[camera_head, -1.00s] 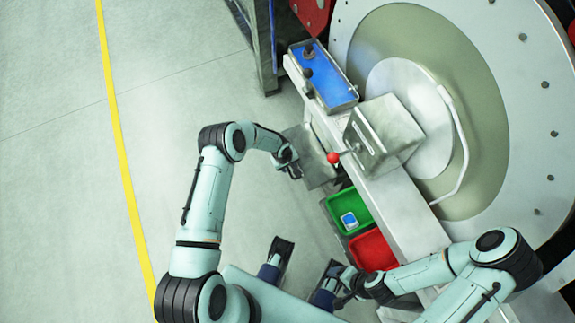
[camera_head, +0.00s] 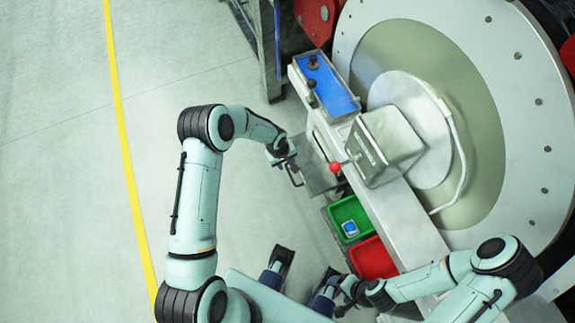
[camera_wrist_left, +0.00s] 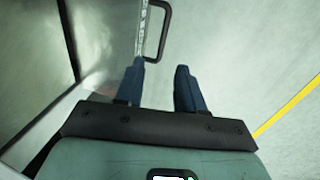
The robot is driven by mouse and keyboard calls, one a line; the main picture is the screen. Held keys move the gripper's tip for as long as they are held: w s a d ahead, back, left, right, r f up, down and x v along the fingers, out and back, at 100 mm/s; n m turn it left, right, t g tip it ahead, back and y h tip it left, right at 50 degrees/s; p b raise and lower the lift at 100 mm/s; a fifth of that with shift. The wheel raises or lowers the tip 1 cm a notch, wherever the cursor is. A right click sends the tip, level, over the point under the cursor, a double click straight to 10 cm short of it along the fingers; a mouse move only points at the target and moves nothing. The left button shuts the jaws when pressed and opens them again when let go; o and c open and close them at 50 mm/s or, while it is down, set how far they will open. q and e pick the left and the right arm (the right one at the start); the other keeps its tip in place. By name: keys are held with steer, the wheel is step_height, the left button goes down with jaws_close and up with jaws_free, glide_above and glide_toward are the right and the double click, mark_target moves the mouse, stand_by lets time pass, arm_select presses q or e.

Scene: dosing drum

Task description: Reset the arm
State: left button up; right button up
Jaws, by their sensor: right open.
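My left arm reaches in from the left, bent at the elbow. Its gripper (camera_head: 284,157) is beside the black handle (camera_head: 293,175) of a grey metal drawer or flap (camera_head: 318,168) on the machine's front. In the left wrist view the two dark fingers (camera_wrist_left: 160,75) are apart with nothing between them. The handle (camera_wrist_left: 165,35) shows just beyond the fingertips, seemingly clear of them. My right gripper (camera_head: 338,297) is low in the head view, near the red bin. It is open, and its fingertips are small and partly hidden.
The large drum (camera_head: 435,115) fills the right side. A red-knobbed lever (camera_head: 336,168) and a blue control panel (camera_head: 327,88) are on the machine. A green bin (camera_head: 347,210) holds a small blue-and-white item (camera_head: 350,228); a red bin (camera_head: 372,259) stands below. The floor at left is clear.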

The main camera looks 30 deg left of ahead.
arm_select(q)
steer(key=shift+s+r, duration=0.15)
steer(key=shift+r, duration=0.35)
steer(key=s+d+r+m+g+p, duration=0.1)
steer(key=s+d+m+p, duration=0.1)
steer(key=s, duration=0.7)
steer(key=s+d+r+m+g+h+p, duration=0.1)
steer(key=s+d+p, duration=0.3)
steer(key=s, duration=0.6)
steer(key=s+d+r+m+h+p, duration=0.1)
steer(key=s+d+r+m+p, duration=0.1)
steer(key=s, duration=0.7)
steer(key=shift+s+d+r+m+g+p, duration=0.4)
steer(key=shift+d+m+p, duration=0.1)
steer(key=shift+d+p, duration=0.55)
